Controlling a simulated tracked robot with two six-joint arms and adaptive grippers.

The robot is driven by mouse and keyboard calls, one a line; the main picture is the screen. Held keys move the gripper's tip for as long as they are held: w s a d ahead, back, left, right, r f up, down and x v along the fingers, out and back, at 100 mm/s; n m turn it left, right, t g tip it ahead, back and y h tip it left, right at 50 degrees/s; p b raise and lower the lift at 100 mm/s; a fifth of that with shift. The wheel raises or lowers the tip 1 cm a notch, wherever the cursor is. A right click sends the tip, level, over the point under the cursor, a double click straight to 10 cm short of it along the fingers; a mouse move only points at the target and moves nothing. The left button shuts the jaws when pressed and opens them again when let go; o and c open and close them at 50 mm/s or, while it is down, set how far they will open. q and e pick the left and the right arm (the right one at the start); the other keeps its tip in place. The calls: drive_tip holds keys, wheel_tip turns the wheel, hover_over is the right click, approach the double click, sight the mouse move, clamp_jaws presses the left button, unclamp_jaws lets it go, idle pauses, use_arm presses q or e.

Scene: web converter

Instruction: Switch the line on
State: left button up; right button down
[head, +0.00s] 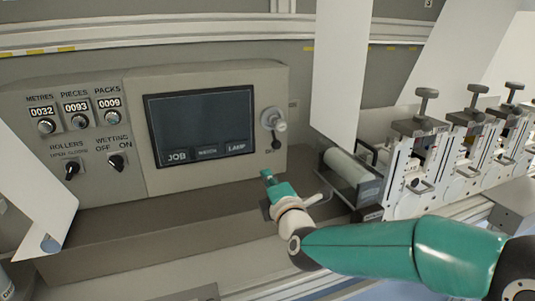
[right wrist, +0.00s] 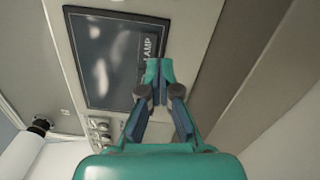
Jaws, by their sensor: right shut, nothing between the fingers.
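The grey control panel (head: 215,76) stands at the back left. Its dark screen (head: 200,115) carries the words JOB, a blurred middle word, and LAMP, and it also shows in the right wrist view (right wrist: 100,60). A pale round control with a dark knob below it (head: 273,120) sits right of the screen; its label is partly hidden and unreadable. The rollers knob (head: 71,169) and wetting knob (head: 117,161) are at left. My right gripper (head: 267,176) is shut and empty, below that control and apart from the panel. My left gripper is not in view.
Three counters (head: 76,108) read 0032, 0093 and 0009. A white web (head: 341,65) hangs right of the panel, above a roller (head: 350,168). Clamp units (head: 418,150) stand at right. The grey ledge (head: 150,215) below the panel is clear.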

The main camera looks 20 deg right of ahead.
drive_tip(key=w+d+p, duration=0.3)
drive_tip(key=w+d, duration=0.1)
drive_tip(key=w, duration=0.6)
drive_tip(key=shift+w+r, duration=0.3)
drive_tip(key=shift+r, duration=0.1)
